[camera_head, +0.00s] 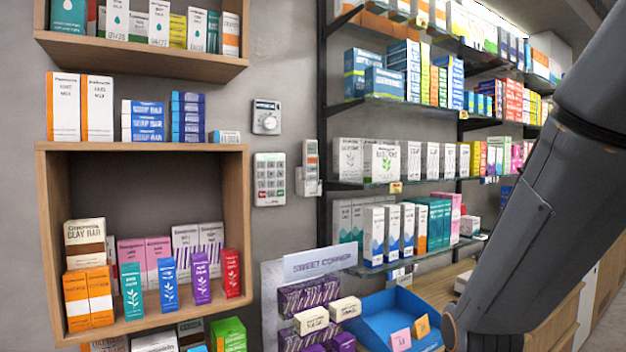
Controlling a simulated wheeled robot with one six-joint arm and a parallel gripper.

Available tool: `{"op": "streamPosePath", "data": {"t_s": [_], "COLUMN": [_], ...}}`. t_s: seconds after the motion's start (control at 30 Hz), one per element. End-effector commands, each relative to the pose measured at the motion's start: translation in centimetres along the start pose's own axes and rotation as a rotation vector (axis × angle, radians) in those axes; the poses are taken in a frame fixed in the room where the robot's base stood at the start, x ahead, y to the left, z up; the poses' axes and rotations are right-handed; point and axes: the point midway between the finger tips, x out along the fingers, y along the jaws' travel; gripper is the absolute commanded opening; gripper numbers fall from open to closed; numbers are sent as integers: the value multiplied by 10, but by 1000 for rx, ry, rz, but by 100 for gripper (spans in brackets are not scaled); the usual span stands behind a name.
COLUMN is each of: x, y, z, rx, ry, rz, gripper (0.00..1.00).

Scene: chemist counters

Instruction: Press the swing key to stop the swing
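Above the keypad is a white wall control (266,117) with a round dial. I cannot read a swing key on any of them. My arm crosses the right side of the picture, but my gripper is outside the view.
A wooden cubby (45,225) with boxes stands left of the controls. Black-framed shelves (322,90) with many boxes stand to their right. Below are a blue tray (375,318) and a "SWEET CORNER" display (320,262). The wall around the controls is clear.

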Motion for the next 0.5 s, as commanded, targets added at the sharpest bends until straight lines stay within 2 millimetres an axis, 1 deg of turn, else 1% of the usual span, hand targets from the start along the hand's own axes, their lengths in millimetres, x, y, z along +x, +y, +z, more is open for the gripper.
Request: {"op": "streamPosePath", "data": {"t_s": [0.03,0.07,0.2,0.37,0.4,0.5], "x": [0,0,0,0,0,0], "y": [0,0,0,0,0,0], "z": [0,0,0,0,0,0], "rx": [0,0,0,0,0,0], "ry": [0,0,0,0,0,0], "rz": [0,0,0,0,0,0], "gripper": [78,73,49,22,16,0]}}
